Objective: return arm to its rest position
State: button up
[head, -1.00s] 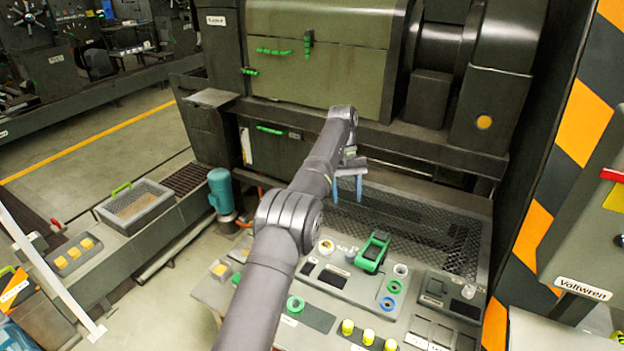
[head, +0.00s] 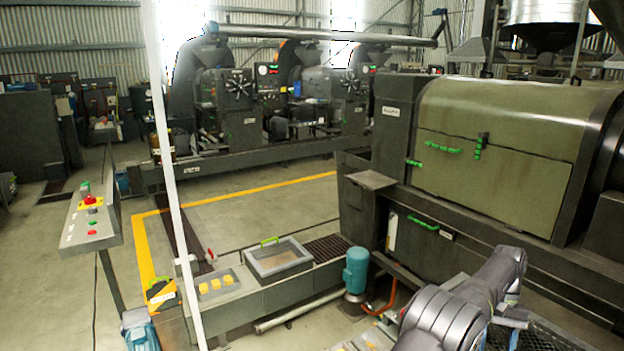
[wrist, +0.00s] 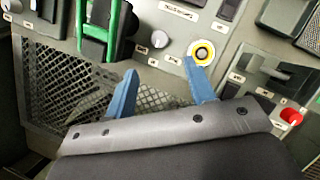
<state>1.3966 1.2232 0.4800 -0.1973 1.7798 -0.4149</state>
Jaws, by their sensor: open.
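My arm (head: 440,318) reaches in from the bottom right of the head view, in front of the large green-grey machine (head: 495,155). My gripper (head: 501,340) is at the bottom edge there, with its blue fingers partly cut off. In the wrist view my gripper (wrist: 161,75) has its two blue fingers spread apart with nothing between them. They point towards a control panel (wrist: 150,65), and I cannot tell the exact gap to it.
The wrist view shows a green handle (wrist: 112,18), a white knob (wrist: 160,38), a yellow-ringed button (wrist: 203,50), a red knob (wrist: 291,117) and black mesh (wrist: 60,95). A teal motor (head: 356,270) and a tray (head: 279,260) stand left of my arm. Open floor lies further left.

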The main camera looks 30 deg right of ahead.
jog(key=x, duration=1)
jog(key=shift+s+f, duration=0.1)
jog(key=shift+f, duration=0.25)
jog(key=v, duration=1.7)
jog(key=x, duration=1.7)
jog(key=shift+a+f, duration=0.15)
jog(key=shift+f, duration=0.05)
jog(key=shift+r+n, duration=0.15)
jog(key=shift+n, duration=0.35)
jog(key=n+g+h, duration=0.1)
jog(key=n, duration=0.2)
jog(key=n+h, duration=0.1)
jog(key=n, duration=0.3)
jog(key=shift+a+g+h, duration=0.15)
jog(key=shift+g+h, duration=0.15)
jog(key=shift+h, duration=0.1)
jog(key=shift+n+h, duration=0.6)
jog(key=shift+n, duration=1)
